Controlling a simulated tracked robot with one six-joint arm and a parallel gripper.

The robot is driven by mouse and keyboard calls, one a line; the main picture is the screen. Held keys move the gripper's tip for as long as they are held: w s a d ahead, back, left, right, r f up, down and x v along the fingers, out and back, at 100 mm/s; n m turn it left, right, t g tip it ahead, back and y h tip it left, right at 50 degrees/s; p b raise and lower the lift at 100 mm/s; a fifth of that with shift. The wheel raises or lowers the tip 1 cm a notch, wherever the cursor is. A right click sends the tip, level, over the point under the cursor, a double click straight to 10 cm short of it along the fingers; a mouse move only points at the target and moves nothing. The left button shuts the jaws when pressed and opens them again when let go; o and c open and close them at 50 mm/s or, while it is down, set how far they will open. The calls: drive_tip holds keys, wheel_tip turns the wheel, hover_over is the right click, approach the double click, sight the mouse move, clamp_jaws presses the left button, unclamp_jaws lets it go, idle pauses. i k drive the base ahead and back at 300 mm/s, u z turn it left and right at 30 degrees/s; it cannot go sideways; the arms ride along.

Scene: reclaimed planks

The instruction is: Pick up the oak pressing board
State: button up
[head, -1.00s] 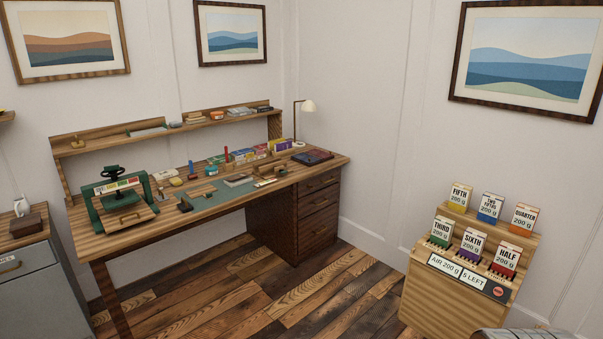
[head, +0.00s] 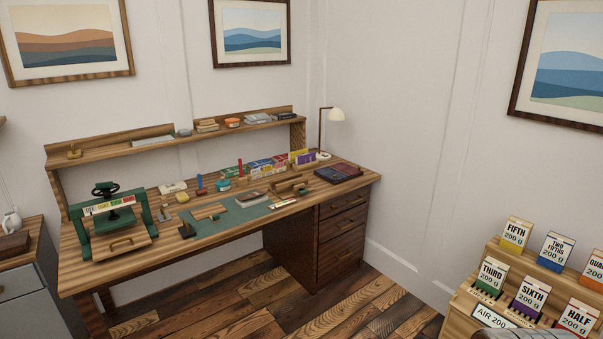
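A wooden desk (head: 160,262) stands against the wall. At its left end is a green press (head: 148,217) with a dark handwheel. A light wooden board (head: 105,251) with a handle lies at the press's foot; it may be the oak pressing board, but I cannot tell for sure. A smaller light wooden piece (head: 210,211) lies on the green mat (head: 232,222). My gripper is not in view. A grey curved shape at the bottom right edge may be part of me.
A wooden rack (head: 465,300) with several labelled 200 g packets stands at the right. A grey cabinet (head: 42,307) stands left of the desk. A lamp (head: 335,115) and dark book (head: 338,174) are at the desk's right end. Plank floor (head: 330,312) before the desk is clear.

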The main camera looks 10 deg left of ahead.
sight(212, 211)
drive_tip(key=u, duration=0.15)
drive_tip(key=i, duration=0.9)
drive_tip(key=u, duration=0.5)
drive_tip(key=i, duration=0.8)
drive_tip(key=u, duration=0.65)
drive_tip(key=i, duration=0.7)
drive_tip(key=u, duration=0.8)
drive_tip(key=i, duration=1.15)
drive_tip(key=u, duration=0.35)
